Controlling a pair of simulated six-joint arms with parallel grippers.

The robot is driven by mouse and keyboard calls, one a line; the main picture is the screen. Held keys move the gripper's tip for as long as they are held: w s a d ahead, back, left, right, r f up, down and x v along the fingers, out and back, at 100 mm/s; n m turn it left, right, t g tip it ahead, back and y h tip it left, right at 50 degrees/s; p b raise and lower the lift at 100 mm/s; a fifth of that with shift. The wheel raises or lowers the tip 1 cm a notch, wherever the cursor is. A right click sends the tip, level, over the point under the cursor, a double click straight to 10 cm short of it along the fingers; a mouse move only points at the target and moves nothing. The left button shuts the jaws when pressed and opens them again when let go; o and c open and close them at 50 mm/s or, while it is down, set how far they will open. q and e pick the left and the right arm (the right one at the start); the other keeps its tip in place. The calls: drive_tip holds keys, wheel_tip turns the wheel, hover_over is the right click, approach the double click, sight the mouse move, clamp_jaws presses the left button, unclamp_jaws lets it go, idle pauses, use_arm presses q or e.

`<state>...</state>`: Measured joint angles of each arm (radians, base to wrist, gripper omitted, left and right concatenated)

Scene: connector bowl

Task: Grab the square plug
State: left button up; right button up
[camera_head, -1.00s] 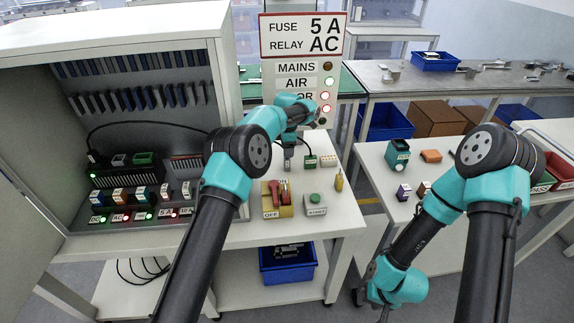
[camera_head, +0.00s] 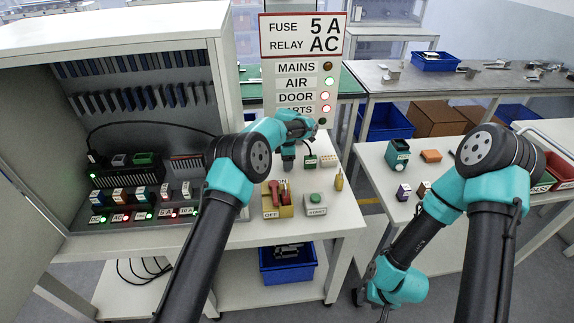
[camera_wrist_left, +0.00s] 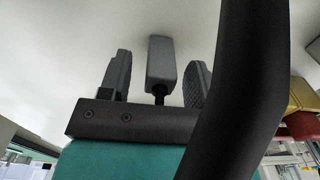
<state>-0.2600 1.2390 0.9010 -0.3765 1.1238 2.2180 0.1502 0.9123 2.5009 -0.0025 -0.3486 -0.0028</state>
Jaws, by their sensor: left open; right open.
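A grey block-shaped plug (camera_wrist_left: 161,62) with a short black neck shows in the left wrist view, and I take it for the square plug. It stands between the two fingers of my left gripper (camera_wrist_left: 158,80), which is open, with a gap on each side. In the head view my left gripper (camera_head: 288,163) points down at the white bench top, and its arm and fingers hide most of the plug. My right gripper (camera_head: 378,308) hangs low beside the right-hand table, partly cut off by the bottom edge, open and apart from everything.
A green connector (camera_head: 310,161) with a black cable and a cream connector block (camera_head: 328,160) stand just right of the left gripper. A red switch on a yellow base (camera_head: 278,198), a green button box (camera_head: 315,204) and a brass piece (camera_head: 339,181) are in front. The open cabinet (camera_head: 130,130) is left.

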idle(0.4)
use_arm(q)
drive_tip(key=c, duration=1)
